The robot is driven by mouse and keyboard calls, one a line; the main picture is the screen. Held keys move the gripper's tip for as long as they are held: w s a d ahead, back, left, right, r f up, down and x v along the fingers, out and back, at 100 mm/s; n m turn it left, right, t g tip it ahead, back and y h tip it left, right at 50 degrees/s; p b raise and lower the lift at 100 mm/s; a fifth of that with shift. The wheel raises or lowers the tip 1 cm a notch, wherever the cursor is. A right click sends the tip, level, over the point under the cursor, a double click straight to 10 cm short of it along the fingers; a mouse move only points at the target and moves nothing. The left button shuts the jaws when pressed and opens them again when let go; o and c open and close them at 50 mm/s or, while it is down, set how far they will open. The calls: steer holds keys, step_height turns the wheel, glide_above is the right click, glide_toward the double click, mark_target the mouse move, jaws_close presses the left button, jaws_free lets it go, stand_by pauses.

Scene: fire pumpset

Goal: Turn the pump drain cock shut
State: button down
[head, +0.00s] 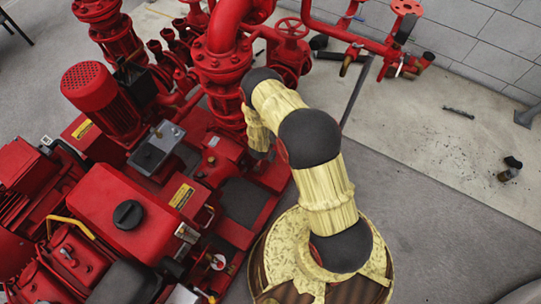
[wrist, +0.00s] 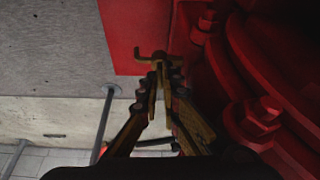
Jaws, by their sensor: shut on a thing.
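The pump drain cock (wrist: 152,56) shows in the wrist view as a small brass piece with a crosswise handle, beside the red pump casing (wrist: 265,75). My gripper (wrist: 158,76) has its two fingers closed together on the near end of the cock, and the fingertips hide that part. How far the handle is turned is hard to tell. In the head view my arm reaches down next to the red pumpset, and my gripper and the cock are hidden behind it.
Large red flanges with bolts (wrist: 262,115) stand close on the right of my gripper in the wrist view. In the head view a red engine tank (head: 120,205) and a red valve handwheel (head: 291,28) stand nearby. Grey floor (head: 440,220) is open to the right.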

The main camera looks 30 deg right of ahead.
steer(key=shift+w+m, duration=0.1)
steer(key=shift+m, duration=0.5)
steer(key=c, duration=2)
jaws_free()
steer(key=shift+c, duration=0.2)
